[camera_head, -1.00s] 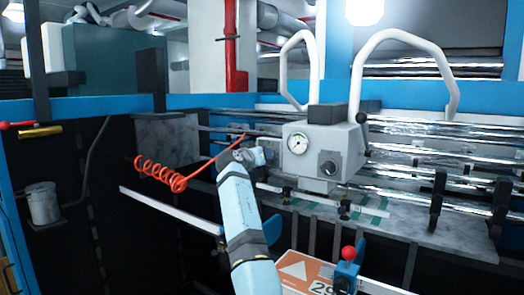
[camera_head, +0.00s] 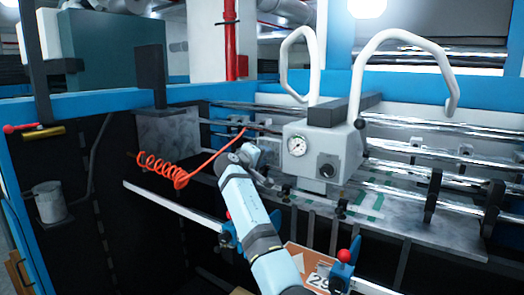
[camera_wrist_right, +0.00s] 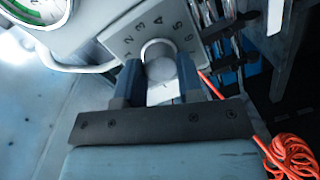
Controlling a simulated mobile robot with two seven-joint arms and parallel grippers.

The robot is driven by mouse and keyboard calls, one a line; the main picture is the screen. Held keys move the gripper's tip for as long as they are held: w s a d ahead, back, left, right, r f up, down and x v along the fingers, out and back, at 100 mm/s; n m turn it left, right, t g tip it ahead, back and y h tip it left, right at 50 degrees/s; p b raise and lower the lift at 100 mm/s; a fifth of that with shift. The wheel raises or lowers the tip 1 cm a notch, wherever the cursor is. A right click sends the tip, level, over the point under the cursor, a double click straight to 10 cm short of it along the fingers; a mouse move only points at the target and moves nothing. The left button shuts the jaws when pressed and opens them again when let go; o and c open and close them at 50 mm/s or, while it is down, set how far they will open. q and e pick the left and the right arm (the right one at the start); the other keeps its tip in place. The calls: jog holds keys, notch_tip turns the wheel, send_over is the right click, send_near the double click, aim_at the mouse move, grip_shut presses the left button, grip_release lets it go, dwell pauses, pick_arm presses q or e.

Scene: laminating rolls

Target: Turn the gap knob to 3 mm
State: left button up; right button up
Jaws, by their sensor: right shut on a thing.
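In the right wrist view a round grey gap knob (camera_wrist_right: 158,60) sits on a pale dial plate (camera_wrist_right: 122,42) with printed numbers, among them 2, 3, 5 and 6. My right gripper (camera_wrist_right: 160,75) is shut on the knob, one blue-grey finger on each side of it. I cannot make out a pointer mark, so the knob's setting is unclear. In the head view my right gripper (camera_head: 252,156) is at the left of the grey gauge box (camera_head: 309,150); the held knob cannot be made out there. My left gripper is not in view.
A gauge (camera_head: 297,146) and a dark knob (camera_head: 327,168) are on the box front. A coiled orange hose (camera_head: 162,169) hangs left of my arm. Shiny rollers (camera_head: 450,130) and white curved handles (camera_head: 405,38) surround the box. A red-topped blue clamp (camera_head: 343,268) stands below.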

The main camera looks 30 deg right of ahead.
jog(key=shift+n+p, duration=0.6)
jog(key=shift+n, duration=0.4)
jog(key=o, duration=0.9)
jog(key=shift+o, duration=0.2)
jog(key=f+b+v, duration=0.1)
jog(key=b+v, duration=0.2)
jog(key=v, duration=1)
jog(key=shift+a+r+b, duration=0.3)
jog(key=shift+a+r, duration=0.1)
jog(key=shift+r, duration=0.05)
